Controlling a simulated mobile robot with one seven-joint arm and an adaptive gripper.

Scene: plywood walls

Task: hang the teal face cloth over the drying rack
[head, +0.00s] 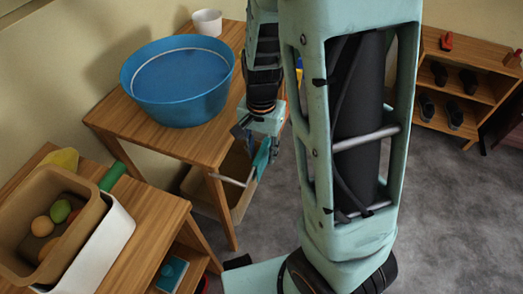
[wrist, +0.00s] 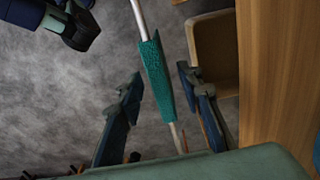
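The teal face cloth (wrist: 156,78) lies over a pale rail (wrist: 138,14), which comes out at both ends of it. In the head view the cloth (head: 262,158) shows as a small teal patch beside the table with the basin, and the drying rack's rail (head: 228,180) shows below it. My gripper (wrist: 158,84) is open, its fingers apart on either side of the cloth with gaps visible. In the head view my gripper (head: 250,138) is partly hidden. How far the cloth hangs on each side is hard to tell.
A blue basin (head: 180,108) and white cup (head: 207,22) stand on a wooden table (head: 120,120). A tan bin (head: 195,184) is below. At the lower left, a tan crate (head: 88,225) holds fruit. A shoe shelf (head: 466,50) stands at the right. Grey floor (head: 440,220) is open.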

